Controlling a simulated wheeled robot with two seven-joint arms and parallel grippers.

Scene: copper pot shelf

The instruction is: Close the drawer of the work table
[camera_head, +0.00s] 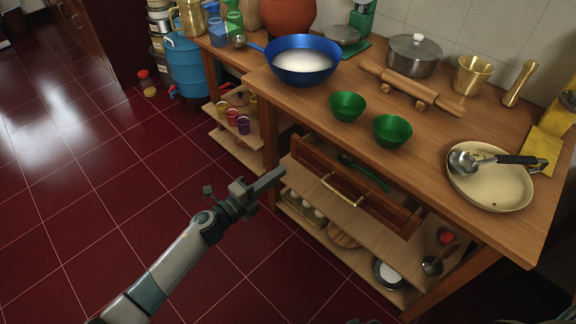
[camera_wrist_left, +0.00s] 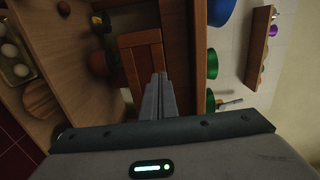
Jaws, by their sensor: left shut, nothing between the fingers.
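The work table (camera_head: 405,105) is wooden and stands at the right in the head view. Its drawer (camera_head: 392,210) is pulled partly out, with a brass handle (camera_head: 341,190) on its front and a green item (camera_head: 365,172) inside. In the left wrist view the reddish-brown drawer wood (camera_wrist_left: 143,50) shows beyond the fingers. My left gripper (camera_head: 279,174) is shut and empty, to the left of the drawer's left end in the head view. Whether it touches the drawer I cannot tell. In the left wrist view its shut fingers (camera_wrist_left: 158,95) point toward the drawer. My right gripper is not in view.
On the tabletop are a blue bowl (camera_head: 303,65), green bowls (camera_head: 347,105), a rolling pin (camera_head: 410,87), a lidded pot (camera_head: 413,55) and a cream pan (camera_head: 490,185). A lower shelf holds eggs (camera_head: 303,206). The red tiled floor (camera_head: 90,190) at left is mostly clear.

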